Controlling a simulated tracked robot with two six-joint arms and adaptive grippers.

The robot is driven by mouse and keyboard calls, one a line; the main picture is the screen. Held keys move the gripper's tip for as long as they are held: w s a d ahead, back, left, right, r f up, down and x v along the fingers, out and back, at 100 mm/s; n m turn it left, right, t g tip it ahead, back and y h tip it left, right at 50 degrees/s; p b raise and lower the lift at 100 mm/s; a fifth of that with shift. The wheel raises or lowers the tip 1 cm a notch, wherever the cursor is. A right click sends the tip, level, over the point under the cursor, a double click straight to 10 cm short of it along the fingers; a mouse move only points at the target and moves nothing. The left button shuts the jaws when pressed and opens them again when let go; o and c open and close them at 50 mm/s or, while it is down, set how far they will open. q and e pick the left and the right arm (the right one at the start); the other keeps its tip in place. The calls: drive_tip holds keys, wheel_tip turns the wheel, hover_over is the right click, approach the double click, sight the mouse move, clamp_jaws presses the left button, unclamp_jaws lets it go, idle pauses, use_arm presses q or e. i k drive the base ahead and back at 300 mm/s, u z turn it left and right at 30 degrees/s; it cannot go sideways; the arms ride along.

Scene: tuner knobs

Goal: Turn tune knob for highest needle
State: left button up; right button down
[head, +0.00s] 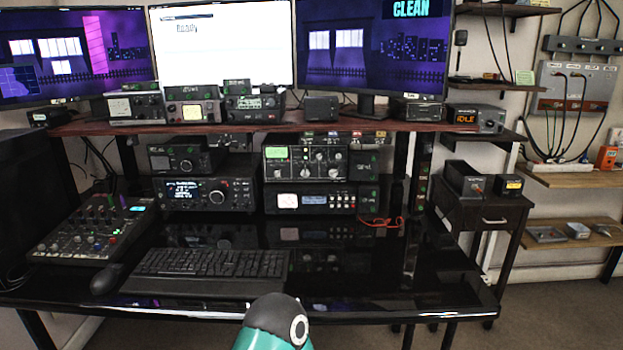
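Several radio-type units with knobs stand on the black desk, and I cannot tell which one is the tuner. A unit with a green-lit panel and several knobs (306,163) sits at the middle, above a unit with a pale meter window (310,200). A unit with a lit display and a large knob (205,195) is to their left. Small meter units (136,107) and (192,106) stand on the upper shelf. Needle positions are too small to read. Neither gripper shows; only a teal and black part of mine is at the bottom edge.
A keyboard (208,264), a mouse (106,279) and a mixer (92,227) lie on the desk's front and left. Red cables (381,221) lie right of the middle units. A box reading IDLE (475,118) is on the shelf's right end. The desk's right front (425,280) is clear.

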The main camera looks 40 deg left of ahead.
sight(305, 170)
drive_tip(key=u, duration=0.1)
drive_tip(key=k, duration=1)
drive_tip(key=u, duration=0.55)
drive_tip(key=i, duration=0.95)
drive_tip(key=u, duration=0.05)
